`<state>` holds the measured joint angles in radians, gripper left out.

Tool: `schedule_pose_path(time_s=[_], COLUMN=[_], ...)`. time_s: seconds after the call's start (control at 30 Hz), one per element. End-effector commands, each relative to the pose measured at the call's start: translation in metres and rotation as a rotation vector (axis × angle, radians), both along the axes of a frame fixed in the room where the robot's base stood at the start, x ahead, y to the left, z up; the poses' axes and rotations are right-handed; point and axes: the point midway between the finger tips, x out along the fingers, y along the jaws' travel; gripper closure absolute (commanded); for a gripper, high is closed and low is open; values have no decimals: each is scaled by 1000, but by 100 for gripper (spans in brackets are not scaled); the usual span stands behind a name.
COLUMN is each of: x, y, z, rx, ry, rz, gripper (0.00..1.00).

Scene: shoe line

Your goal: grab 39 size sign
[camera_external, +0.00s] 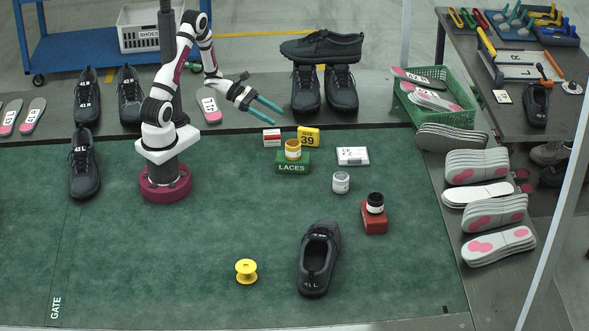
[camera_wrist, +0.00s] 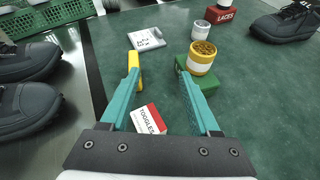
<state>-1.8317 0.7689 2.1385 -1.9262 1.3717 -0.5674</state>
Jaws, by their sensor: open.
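The 39 size sign (camera_external: 308,137) is a small yellow block with a black 39, standing at the back of the green mat. In the wrist view the sign (camera_wrist: 136,63) shows edge-on, just beyond the left fingertip and partly behind it. My gripper (camera_external: 277,114) is open and empty, with teal fingers, above and left of the sign in the external view. In the wrist view my gripper (camera_wrist: 159,73) has its fingers spread, and the sign lines up with the left finger rather than the middle of the gap. The number face is hidden there.
A red and white TOGGLES box (camera_wrist: 150,119) lies between the fingers' bases in the wrist view. A green LACES box (camera_external: 292,167) with a yellow jar (camera_external: 293,149) stands close by the sign. Black shoes (camera_external: 306,88) stand behind.

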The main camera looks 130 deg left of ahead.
Motion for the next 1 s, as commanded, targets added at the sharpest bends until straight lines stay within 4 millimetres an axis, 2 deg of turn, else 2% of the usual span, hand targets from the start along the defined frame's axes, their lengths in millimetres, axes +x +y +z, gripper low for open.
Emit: schedule_pose_path(time_s=[0.03,0.07,0.1,0.17,0.43,0.63,0.8,1.0], x=[-21,-29,-35,-33,30,53,80,89], y=[11,16,20,26,56,69,83,89], z=[-9,-13,-16,-21,-49,-60,-74,-79], rx=[-34,-47,-57,-63,-61,-60,-60,-60], ry=[-21,-30,-37,-43,-41,-40,-39,-38], rz=[97,137,170,188,182,182,182,186], gripper=[38,38,38,38,38,38,38,38])
